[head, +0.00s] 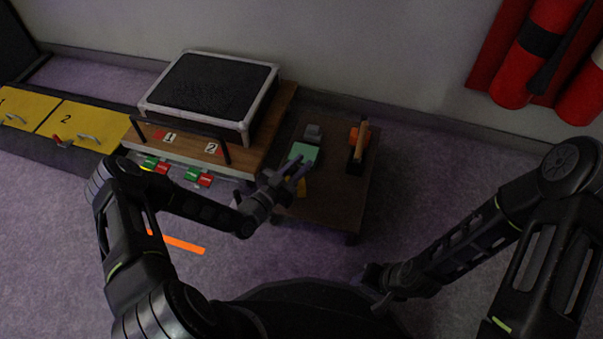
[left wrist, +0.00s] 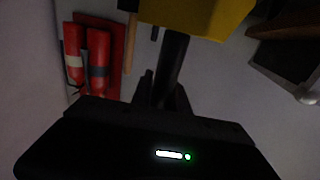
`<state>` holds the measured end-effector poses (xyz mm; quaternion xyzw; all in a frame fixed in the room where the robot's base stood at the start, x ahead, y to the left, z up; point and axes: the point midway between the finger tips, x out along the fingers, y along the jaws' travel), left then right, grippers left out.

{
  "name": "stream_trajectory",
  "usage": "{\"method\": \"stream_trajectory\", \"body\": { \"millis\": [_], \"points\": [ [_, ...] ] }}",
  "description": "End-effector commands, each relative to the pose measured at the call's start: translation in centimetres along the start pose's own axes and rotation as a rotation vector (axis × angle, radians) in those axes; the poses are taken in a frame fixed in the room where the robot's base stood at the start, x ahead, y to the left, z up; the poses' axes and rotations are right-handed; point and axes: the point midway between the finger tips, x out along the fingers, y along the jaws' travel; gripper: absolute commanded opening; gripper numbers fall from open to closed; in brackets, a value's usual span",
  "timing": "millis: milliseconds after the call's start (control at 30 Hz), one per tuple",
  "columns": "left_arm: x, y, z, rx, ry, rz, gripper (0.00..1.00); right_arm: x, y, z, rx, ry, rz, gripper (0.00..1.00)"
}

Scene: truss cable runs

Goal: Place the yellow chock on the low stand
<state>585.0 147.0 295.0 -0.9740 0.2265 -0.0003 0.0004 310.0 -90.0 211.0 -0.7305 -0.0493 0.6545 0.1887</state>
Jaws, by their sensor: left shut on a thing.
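In the left wrist view the chock (left wrist: 205,14) is a large yellow block at the top, at the end of the dark fingers. The fingers and wrist hide part of it in the head view. I cannot tell whether the chock touches the stand. My right gripper (head: 378,292) is low at the front, away from the stand; its jaws are too dark to read.
A wooden bench (head: 277,110) with a black-topped case (head: 210,84) adjoins on the left. Red cylinders (head: 530,55) hang at right.

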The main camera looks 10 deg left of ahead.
Motion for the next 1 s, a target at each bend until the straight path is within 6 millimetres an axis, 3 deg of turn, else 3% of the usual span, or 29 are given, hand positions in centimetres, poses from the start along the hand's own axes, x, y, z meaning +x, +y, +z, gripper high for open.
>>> {"method": "stream_trajectory", "body": {
  "millis": [233, 500, 933, 967, 1000],
  "points": [
    [0.0, 0.0, 0.2, 0.0, 0.002, 0.0, 0.0, 0.1, 0.0, 0.0, 0.0, 0.001, 0.0, 0.36],
    [0.0, 0.0, 3.6, -0.001, 0.002, -0.001, 0.0, 1.6, 0.6, -0.2, 0.002, 0.005, -0.002, 0.36],
    [0.0, 0.0, 4.1, 0.0, 0.002, 0.0, 0.0, 1.9, 0.7, -0.2, 0.002, 0.005, -0.003, 0.36],
    [0.0, 0.0, 4.1, 0.0, 0.0, 0.0, 0.21, 1.9, 0.7, -0.3, 0.002, 0.005, -0.003, 0.36],
    [0.0, 0.0, 4.0, 0.0, 0.0, 0.0, 0.25, 1.8, 0.6, -0.3, 0.002, 0.005, -0.003, 0.36]
  ]
}}
